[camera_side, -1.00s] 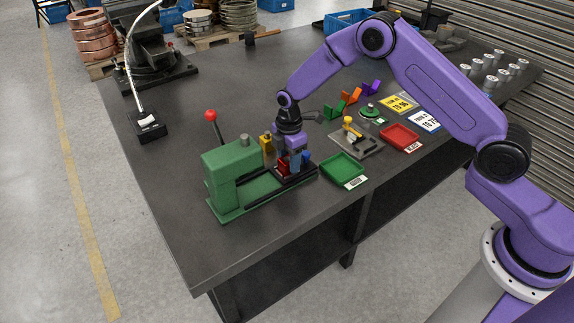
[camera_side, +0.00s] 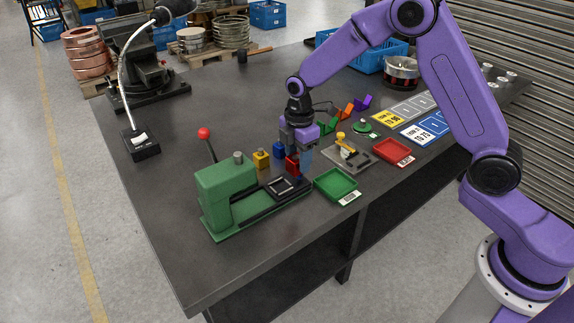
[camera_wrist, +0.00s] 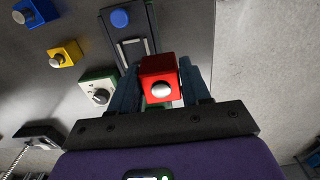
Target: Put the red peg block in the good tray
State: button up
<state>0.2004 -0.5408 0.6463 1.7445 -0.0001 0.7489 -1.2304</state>
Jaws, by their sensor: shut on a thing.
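The red peg block (camera_side: 292,165) is held between the fingers of my gripper (camera_side: 298,170), just behind and above the black nest plate of the green press. In the wrist view the red block (camera_wrist: 158,66) with its silver peg sits between both fingers of my gripper (camera_wrist: 160,78). The green tray (camera_side: 336,185), with a white label, lies to the right of the gripper and looks empty. A red tray (camera_side: 393,152), also labelled, lies farther right. I cannot read which label says good. The fingers partly hide the red block in the side view.
The green press (camera_side: 226,195) with a red-knobbed lever stands at the left, its nest plate (camera_side: 282,187) bare. A yellow block (camera_side: 261,160) and a blue block (camera_side: 279,149) stand behind it. A grey fixture (camera_side: 347,156) lies between gripper and red tray.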

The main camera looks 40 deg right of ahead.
jog(key=s+d+r, duration=0.1)
jog(key=s+r, duration=0.5)
jog(key=s, duration=0.2)
jog(key=shift+s+d+r, duration=0.25)
jog(key=shift+d+r, duration=0.1)
jog(key=shift+d, duration=0.05)
dwell(0.4)
jog(key=w+d+f, duration=0.6)
jog(key=d+f, duration=0.3)
jog(key=d, duration=0.3)
jog(key=shift+w+a+f, duration=0.1)
jog(key=shift+f, duration=1.7)
jog(key=shift+a+f, duration=0.1)
jog(key=shift+f, duration=1.7)
jog(key=shift+f, duration=0.6)
jog(key=o, duration=1.3)
jog(key=shift+c, duration=0.2)
